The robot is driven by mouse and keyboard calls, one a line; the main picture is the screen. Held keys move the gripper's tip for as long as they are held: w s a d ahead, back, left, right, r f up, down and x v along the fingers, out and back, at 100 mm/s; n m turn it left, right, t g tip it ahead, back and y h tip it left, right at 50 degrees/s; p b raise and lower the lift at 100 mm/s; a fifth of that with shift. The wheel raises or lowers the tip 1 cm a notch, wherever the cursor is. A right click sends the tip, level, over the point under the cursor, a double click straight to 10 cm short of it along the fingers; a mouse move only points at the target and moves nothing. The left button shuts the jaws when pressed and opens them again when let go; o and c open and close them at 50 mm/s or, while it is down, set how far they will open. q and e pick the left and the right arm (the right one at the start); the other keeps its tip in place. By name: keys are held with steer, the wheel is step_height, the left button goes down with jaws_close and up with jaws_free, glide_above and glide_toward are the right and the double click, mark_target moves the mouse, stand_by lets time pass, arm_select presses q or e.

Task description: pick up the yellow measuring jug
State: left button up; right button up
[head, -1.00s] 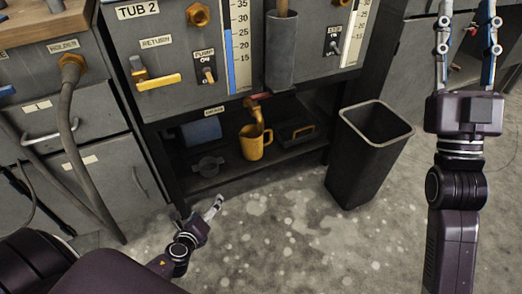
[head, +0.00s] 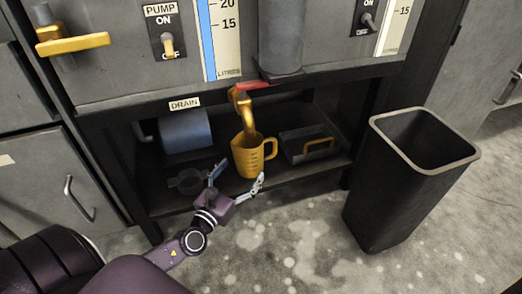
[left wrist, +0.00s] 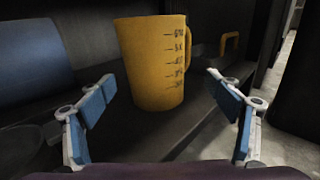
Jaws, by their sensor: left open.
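The yellow measuring jug (head: 247,158) stands upright on the low shelf under the tub, below the brass drain tap (head: 242,101). Its handle points right in the head view. In the left wrist view the jug (left wrist: 154,65) is straight ahead, with dark scale marks on its right side. My left gripper (head: 238,181) is open and empty just in front of the jug, at the shelf's front edge. In the left wrist view its fingers (left wrist: 160,122) are spread wide, one to each side of the jug's lower part, and the jug stands beyond them. My right gripper is out of view.
A blue roll (head: 185,131) and a dark round fitting (head: 187,180) lie left of the jug. A dark box with a yellow handle (head: 310,143) is close on its right. A black bin (head: 400,190) stands on the floor at right. The shelf (head: 165,203) is low under the tub.

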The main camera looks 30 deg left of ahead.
arm_select(q)
steer(key=w, duration=0.2)
steer(key=w+b, duration=0.1)
steer(key=w, duration=0.1)
steer(key=w+a, duration=0.1)
steer(key=w, duration=0.1)
steer(key=shift+w+b, duration=0.15)
steer(key=shift+b, duration=0.25)
steer(key=shift+w, duration=0.5)
steer(key=c, duration=1.2)
steer(key=shift+a, duration=0.1)
steer(key=shift+c, duration=0.7)
steer(key=shift+r, duration=0.15)
